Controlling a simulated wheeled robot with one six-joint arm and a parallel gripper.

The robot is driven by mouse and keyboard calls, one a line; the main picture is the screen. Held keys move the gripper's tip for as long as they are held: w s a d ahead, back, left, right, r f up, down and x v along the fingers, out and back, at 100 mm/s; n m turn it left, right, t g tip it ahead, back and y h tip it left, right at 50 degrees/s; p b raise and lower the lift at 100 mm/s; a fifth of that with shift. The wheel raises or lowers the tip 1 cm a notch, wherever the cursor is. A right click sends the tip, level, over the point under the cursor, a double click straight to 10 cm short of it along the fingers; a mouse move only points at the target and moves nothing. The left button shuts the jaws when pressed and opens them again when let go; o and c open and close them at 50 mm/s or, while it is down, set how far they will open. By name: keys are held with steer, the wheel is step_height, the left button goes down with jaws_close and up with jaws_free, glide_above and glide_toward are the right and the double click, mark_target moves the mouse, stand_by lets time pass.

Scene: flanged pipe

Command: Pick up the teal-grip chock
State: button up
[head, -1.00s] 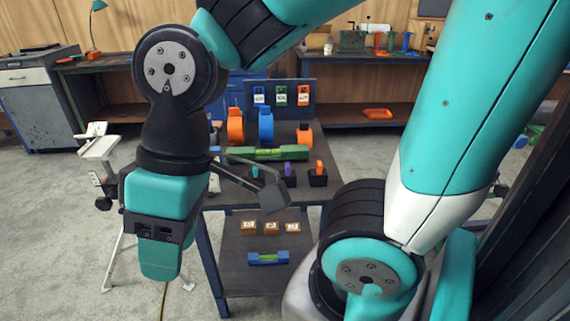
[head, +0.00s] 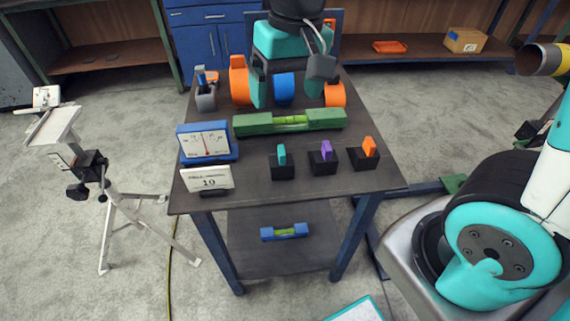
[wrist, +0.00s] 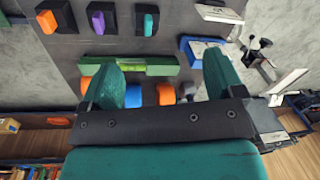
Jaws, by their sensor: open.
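The teal-grip chock (head: 282,160) is a dark block with an upright teal grip. It stands near the front of the dark table, left of the purple-grip chock (head: 323,158) and the orange-grip chock (head: 366,154). In the wrist view the teal-grip chock (wrist: 147,20) is near the top edge, beyond the fingers. My gripper (head: 287,92) is over the back part of the table, behind the green level, apart from the chock. In the wrist view my gripper (wrist: 163,82) has its fingers wide apart, with nothing held between them.
A green level (head: 290,121) lies across the table between my gripper and the chocks. Orange and blue round pieces stand behind it. A blue-framed gauge (head: 206,142) and a white number card (head: 207,179) stand at left. A tripod stand (head: 90,175) is left of the table.

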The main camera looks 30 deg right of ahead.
mark_target(281, 145)
steer(key=w+f+m, duration=0.1)
steer(key=f, duration=0.4)
steer(key=w+d+f+m+h+b, duration=0.1)
steer(key=w+f, duration=0.1)
steer(key=f, duration=0.3)
steer(key=w+d+f+m, duration=0.1)
steer(key=w+f, duration=0.1)
steer(key=f, duration=0.3)
steer(key=shift+w+d+f+m, duration=0.15)
steer(key=shift+w+m, duration=0.05)
steer(key=shift+m, duration=0.1)
steer(key=f, duration=0.5)
steer(key=shift+w+a+f, duration=0.15)
steer(key=shift+a+f, duration=0.15)
steer(key=shift+a, duration=0.1)
steer(key=c, duration=1)
steer(key=shift+c, duration=0.6)
steer(key=shift+r, duration=0.15)
